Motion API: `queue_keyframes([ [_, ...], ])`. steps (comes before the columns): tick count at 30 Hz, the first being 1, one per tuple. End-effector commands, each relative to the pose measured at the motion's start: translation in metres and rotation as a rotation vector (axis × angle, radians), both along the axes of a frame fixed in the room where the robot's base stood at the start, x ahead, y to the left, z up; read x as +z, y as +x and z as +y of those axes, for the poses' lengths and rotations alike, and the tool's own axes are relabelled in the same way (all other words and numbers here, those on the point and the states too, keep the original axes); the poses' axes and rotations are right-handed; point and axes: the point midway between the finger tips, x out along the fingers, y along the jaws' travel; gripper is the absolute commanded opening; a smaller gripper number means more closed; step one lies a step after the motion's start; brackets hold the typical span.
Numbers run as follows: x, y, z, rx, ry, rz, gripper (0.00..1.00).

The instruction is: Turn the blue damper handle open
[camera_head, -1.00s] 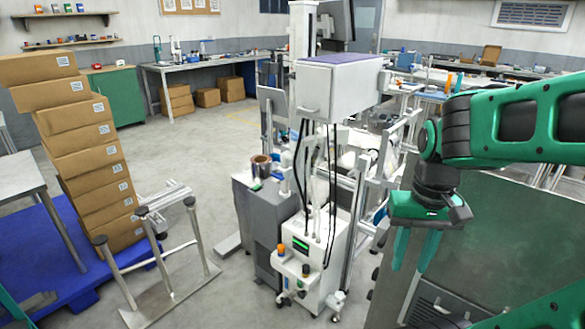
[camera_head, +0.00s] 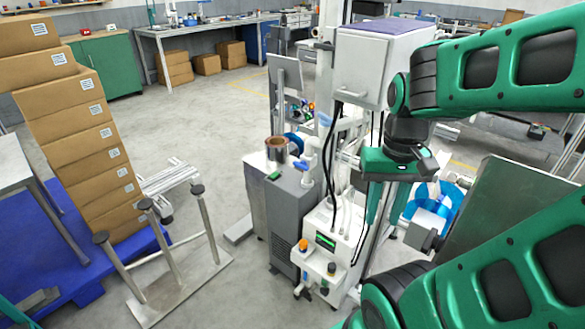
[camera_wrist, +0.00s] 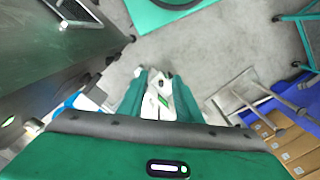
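My gripper (camera_head: 384,212) points down in the head view, just right of the white machine (camera_head: 328,250) with a small green screen. In the wrist view its two teal fingers (camera_wrist: 160,84) stand apart with nothing clearly held, and the white machine (camera_wrist: 152,106) shows between and beyond them. A small blue round part (camera_head: 293,142) shows behind the grey cabinet (camera_head: 283,205), partly hidden by pipes and a reel-like roll.
A white control box (camera_head: 362,66) on a post stands close behind my gripper, with black hoses below. A dark green panel (camera_head: 490,215) is at the right. A metal stand (camera_head: 165,255) and stacked cartons (camera_head: 85,150) are at the left.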

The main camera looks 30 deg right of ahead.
Motion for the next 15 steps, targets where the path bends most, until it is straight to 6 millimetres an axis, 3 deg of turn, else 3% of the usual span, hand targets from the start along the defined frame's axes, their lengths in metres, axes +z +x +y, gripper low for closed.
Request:
queue_keyframes([
  [2, 0.0, 0.0, 0.0, 0.0, 0.0, 0.0, 0.31],
  [3, 0.0, 0.0, 0.0, 0.0, 0.0, 0.0, 0.36],
  [8, 0.003, -0.007, -0.002, 0.022, -0.003, -0.003, 0.73],
  [15, -0.015, 0.033, -0.019, 0.177, -0.035, 0.083, 0.73],
])
